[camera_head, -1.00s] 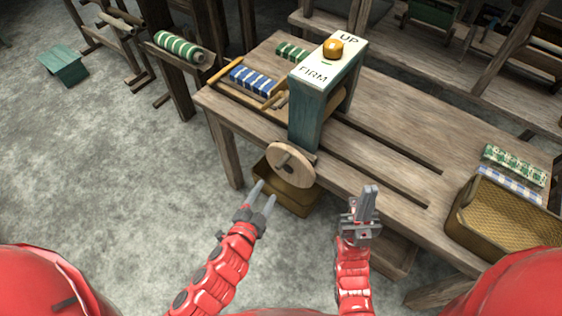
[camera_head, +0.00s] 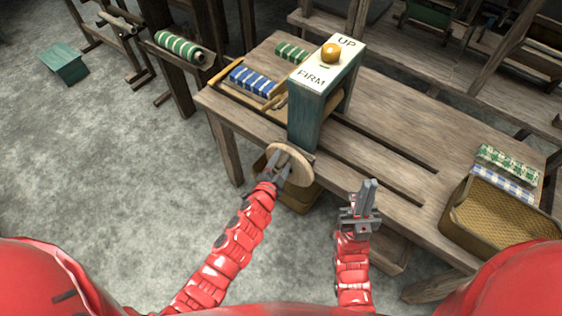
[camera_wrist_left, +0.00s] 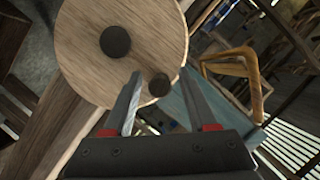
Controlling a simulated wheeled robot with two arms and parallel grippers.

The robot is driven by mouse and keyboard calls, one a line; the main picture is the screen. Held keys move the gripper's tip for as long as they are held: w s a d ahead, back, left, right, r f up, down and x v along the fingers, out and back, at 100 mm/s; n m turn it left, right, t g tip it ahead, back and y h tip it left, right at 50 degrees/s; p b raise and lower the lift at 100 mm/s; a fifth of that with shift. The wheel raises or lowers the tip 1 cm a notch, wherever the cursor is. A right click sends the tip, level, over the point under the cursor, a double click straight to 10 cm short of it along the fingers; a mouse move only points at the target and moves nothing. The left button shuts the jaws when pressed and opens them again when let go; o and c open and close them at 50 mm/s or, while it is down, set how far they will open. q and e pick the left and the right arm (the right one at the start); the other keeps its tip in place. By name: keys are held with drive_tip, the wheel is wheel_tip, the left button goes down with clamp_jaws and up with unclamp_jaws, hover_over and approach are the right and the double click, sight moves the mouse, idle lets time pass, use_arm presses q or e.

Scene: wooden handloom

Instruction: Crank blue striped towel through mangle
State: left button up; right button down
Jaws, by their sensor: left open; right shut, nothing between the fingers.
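The blue and white striped towel (camera_head: 252,81) lies in the wooden feed tray at the left end of the table, beside the mangle. The mangle (camera_head: 307,118) is a teal upright with a white top marked UP and FIRM and an orange knob (camera_head: 332,52). Its round wooden crank disc (camera_head: 296,166) faces me. My left gripper (camera_head: 280,163) is open at the disc. In the left wrist view, a small dark crank peg (camera_wrist_left: 159,85) on the disc (camera_wrist_left: 85,50) shows between the open fingers. My right gripper (camera_head: 369,186) is shut and empty in front of the table.
A brown bin (camera_head: 300,198) sits under the disc. A green striped roll (camera_head: 180,46) is on a rack at left.

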use_arm(q)
clamp_jaws()
idle(0.3)
idle(1.1)
